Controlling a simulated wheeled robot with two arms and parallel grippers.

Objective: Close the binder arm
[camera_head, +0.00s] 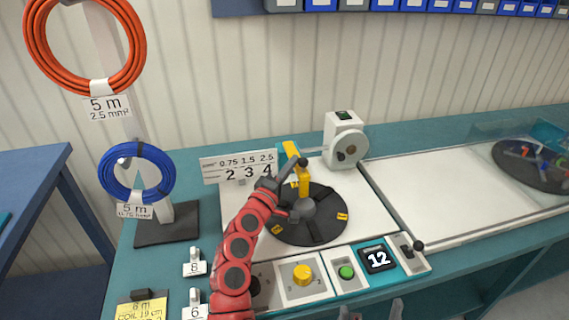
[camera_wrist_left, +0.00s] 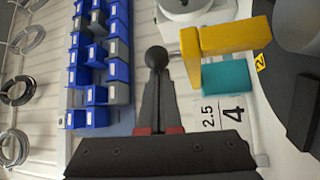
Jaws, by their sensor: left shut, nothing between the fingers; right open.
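The yellow binder arm (camera_head: 291,150) stands at the back of the dark round turntable (camera_head: 310,232), with a yellow part reaching down near its grey hub (camera_head: 309,209). The left wrist view shows a yellow bar (camera_wrist_left: 228,38) with a teal block (camera_wrist_left: 225,76) beside it. My left gripper (camera_head: 292,165) is shut and empty, just left of the yellow arm. A dark ball (camera_wrist_left: 156,58) shows at its fingertips; I cannot tell whether they touch it. My right gripper (camera_head: 370,312) is open at the bottom edge, only its fingertips showing, well away from the arm.
A number sign (camera_head: 238,168) stands behind my left arm. A grey-white machine (camera_head: 344,138) stands behind the turntable. A panel with a yellow knob (camera_head: 303,274), a green button (camera_head: 346,272) and a display (camera_head: 377,259) lies in front. The white board (camera_head: 450,195) at right has clear room.

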